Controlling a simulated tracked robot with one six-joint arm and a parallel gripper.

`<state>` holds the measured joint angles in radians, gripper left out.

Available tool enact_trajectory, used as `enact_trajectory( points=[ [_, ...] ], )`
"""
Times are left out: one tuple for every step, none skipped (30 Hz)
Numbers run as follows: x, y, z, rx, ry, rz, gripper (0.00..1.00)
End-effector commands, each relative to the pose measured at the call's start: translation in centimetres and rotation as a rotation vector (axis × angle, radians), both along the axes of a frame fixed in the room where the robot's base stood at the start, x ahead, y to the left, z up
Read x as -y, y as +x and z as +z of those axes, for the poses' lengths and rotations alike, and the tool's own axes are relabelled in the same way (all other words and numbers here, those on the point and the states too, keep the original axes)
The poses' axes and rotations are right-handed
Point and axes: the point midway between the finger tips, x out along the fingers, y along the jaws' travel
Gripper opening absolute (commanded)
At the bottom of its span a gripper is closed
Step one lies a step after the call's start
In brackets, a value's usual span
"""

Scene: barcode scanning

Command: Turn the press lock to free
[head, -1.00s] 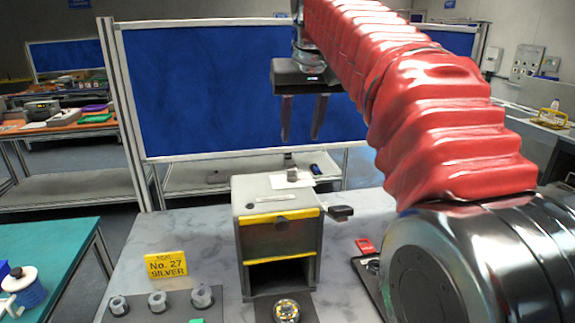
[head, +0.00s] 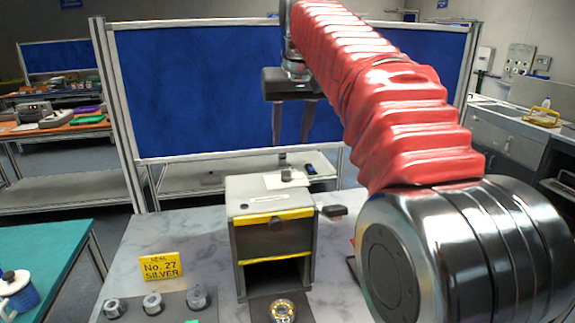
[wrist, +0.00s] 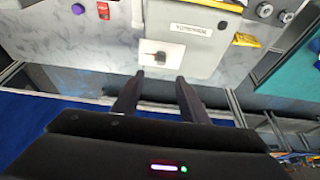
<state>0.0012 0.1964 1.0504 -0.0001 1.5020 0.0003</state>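The press (head: 248,190) is a grey box with yellow strips on its front and an open lower bay. On its top, a small dark knob (head: 286,173) sits on a white plate. I take this to be the lock, but its setting cannot be read. The knob also shows on its plate in the wrist view (wrist: 157,55). My gripper (head: 292,138) hangs above and behind the press top, fingers pointing down, apart and empty. In the wrist view my fingertips (wrist: 161,77) are just below the knob in the picture, not touching it.
A black handle (head: 335,210) sticks out at the press's right. A round metal part (head: 283,310) lies before the bay. A yellow "No. 27 SILVER" sign (head: 161,267) and several metal rings (head: 152,303) are at the left. A blue partition (head: 190,90) stands behind.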

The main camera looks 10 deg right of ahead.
Motion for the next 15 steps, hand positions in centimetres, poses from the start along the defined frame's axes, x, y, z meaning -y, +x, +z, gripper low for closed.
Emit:
enact_trajectory(
  points=[
    [0.0,0.3,-0.8,-0.004,0.000,0.000,0.40],
    [0.0,0.5,-1.2,-0.003,0.000,0.000,0.40],
    [0.0,0.7,-1.8,-0.003,0.000,0.000,0.40],
    [0.0,0.8,-2.3,-0.003,0.000,0.000,0.40],
    [0.0,1.0,-2.7,-0.003,0.000,0.000,0.40],
    [0.0,1.3,-3.3,-0.004,0.000,0.000,0.40],
    [0.0,1.5,-3.7,-0.003,0.000,0.000,0.40],
    [0.0,1.6,-4.1,-0.003,0.000,0.000,0.40],
    [0.0,1.9,-4.7,-0.003,0.000,0.000,0.40],
    [0.0,2.0,-5.1,-0.002,0.000,0.000,0.40],
    [0.0,2.2,-5.6,-0.003,0.000,0.000,0.40],
    [0.0,2.5,-6.1,-0.003,0.000,0.000,0.40],
    [0.0,2.7,-6.5,-0.002,0.000,0.000,0.40],
    [0.0,2.8,-7.0,-0.003,0.000,0.000,0.40],
    [0.0,3.0,-7.5,-0.003,0.000,0.000,0.40]
  ],
)
